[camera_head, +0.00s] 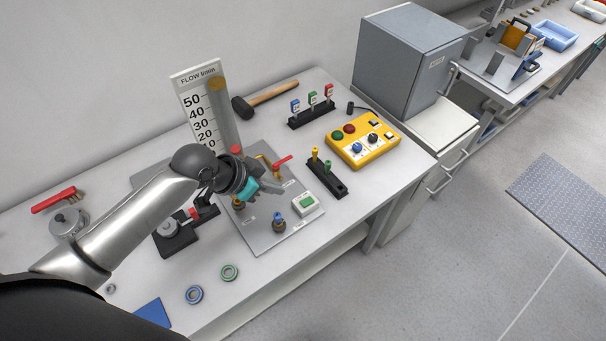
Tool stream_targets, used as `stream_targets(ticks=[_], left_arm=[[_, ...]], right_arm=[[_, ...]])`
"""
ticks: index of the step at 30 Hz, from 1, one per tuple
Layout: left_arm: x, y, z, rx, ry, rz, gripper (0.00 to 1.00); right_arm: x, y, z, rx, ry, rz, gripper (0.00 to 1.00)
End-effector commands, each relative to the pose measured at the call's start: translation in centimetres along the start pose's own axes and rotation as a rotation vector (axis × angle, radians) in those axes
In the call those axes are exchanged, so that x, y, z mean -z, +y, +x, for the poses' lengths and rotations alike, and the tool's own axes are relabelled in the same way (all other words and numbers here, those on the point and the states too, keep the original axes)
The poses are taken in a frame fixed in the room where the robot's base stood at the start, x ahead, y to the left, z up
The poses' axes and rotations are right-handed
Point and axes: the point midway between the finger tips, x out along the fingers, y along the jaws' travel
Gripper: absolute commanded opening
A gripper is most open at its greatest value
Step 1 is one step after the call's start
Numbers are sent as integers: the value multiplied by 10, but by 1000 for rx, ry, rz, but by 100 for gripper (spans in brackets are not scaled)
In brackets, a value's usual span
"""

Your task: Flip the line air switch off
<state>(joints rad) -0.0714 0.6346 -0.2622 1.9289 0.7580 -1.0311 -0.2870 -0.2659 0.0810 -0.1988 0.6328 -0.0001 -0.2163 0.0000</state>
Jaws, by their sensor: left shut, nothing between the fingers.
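My left gripper (270,188) reaches in from the left over the grey panel (262,236) on the bench. It is shut and empty, with its fingertips above the panel's middle. A white-framed switch with a green face (307,203) sits at the panel's right front, apart from the fingertips. A yellow control box (362,145) with green and red buttons, knobs and small switches stands farther right. The labels are too small to read, so I cannot tell which one is the line air switch. My gripper and forearm hide part of the panel. My right gripper is not in view.
A flow gauge board (196,105) stands behind the panel. A hammer (268,98) and a rack of coloured tags (311,112) lie at the back. Rings (229,272) lie in front.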

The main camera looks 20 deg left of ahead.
Motion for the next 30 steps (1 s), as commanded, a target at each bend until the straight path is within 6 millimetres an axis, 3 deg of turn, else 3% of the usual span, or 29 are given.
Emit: stream_targets(ticks=[2,9,17,24,30], left_arm=[[2,-5,0,0,7,2,0],[3,-8,0,1,12,2,0],[3,-8,4,0,12,-1,0],[4,-8,34,0,12,-3,0],[4,-8,66,0,11,-2,0]], right_arm=[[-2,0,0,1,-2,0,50],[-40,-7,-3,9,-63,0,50],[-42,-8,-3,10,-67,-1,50],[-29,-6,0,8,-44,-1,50],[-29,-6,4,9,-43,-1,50]])
